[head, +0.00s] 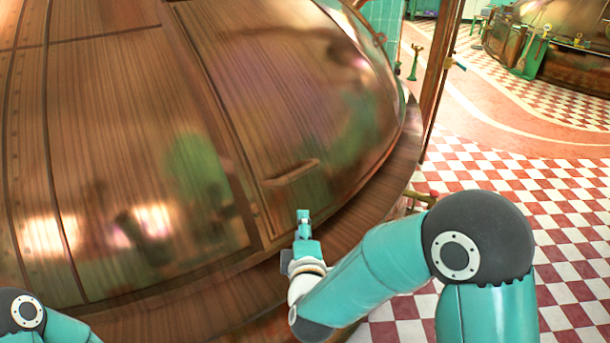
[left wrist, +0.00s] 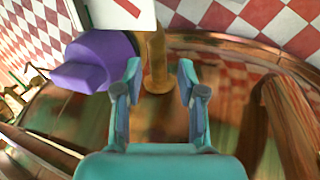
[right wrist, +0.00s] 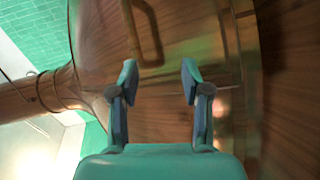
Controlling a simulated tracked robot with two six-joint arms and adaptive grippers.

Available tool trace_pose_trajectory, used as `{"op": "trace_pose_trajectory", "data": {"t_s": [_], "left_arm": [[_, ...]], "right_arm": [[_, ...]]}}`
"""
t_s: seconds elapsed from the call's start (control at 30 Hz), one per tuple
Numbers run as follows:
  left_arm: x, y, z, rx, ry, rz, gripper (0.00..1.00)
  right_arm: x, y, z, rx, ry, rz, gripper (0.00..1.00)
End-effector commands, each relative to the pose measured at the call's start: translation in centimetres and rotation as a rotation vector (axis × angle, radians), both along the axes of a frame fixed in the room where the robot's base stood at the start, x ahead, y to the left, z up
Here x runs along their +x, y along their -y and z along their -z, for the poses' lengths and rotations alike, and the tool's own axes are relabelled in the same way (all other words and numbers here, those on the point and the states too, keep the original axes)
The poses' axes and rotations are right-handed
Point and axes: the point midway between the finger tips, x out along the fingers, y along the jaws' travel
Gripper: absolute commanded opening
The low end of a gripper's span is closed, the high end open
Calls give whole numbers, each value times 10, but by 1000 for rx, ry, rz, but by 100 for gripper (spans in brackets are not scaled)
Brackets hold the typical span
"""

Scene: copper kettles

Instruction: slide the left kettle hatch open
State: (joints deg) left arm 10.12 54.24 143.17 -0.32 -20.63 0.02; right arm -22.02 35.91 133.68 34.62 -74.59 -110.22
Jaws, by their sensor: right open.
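The large copper kettle (head: 130,130) fills the left and middle of the head view. A hatch panel (head: 270,90) with a bar handle (head: 290,172) lies on its curved side. My right gripper (head: 303,216) is just below the handle, apart from it, open and empty. In the right wrist view the handle (right wrist: 148,40) shows beyond the open fingertips of my right gripper (right wrist: 160,75). My left gripper (left wrist: 158,75) is open and empty in the left wrist view; in the head view only part of my left arm shows.
A copper rim (head: 340,235) runs around the kettle base. A wooden post (head: 437,75) stands right of it. Red and white tiled floor (head: 570,210) is open at right. The left wrist view shows a purple object (left wrist: 95,60) and a short copper post (left wrist: 157,65).

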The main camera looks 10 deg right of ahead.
Motion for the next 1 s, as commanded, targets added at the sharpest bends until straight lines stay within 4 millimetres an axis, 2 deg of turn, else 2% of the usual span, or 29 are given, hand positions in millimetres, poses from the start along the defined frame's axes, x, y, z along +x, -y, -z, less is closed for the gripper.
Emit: {"op": "trace_pose_trajectory", "data": {"t_s": [0.03, 0.13, 0.37, 1.0], "left_arm": [[0, 0, 1, 0, 0, 0, 40], [0, 0, 1, 0, 0, 0, 40], [0, 0, -3, 0, 0, 0, 40], [0, 0, -30, 0, 0, 0, 40]], "right_arm": [[0, -1, -14, -56, 32, 8, 48], [0, 1, -30, -138, 65, 24, 48], [17, 6, -36, -174, 76, 36, 48], [140, 33, -26, -173, 76, 35, 48]]}}
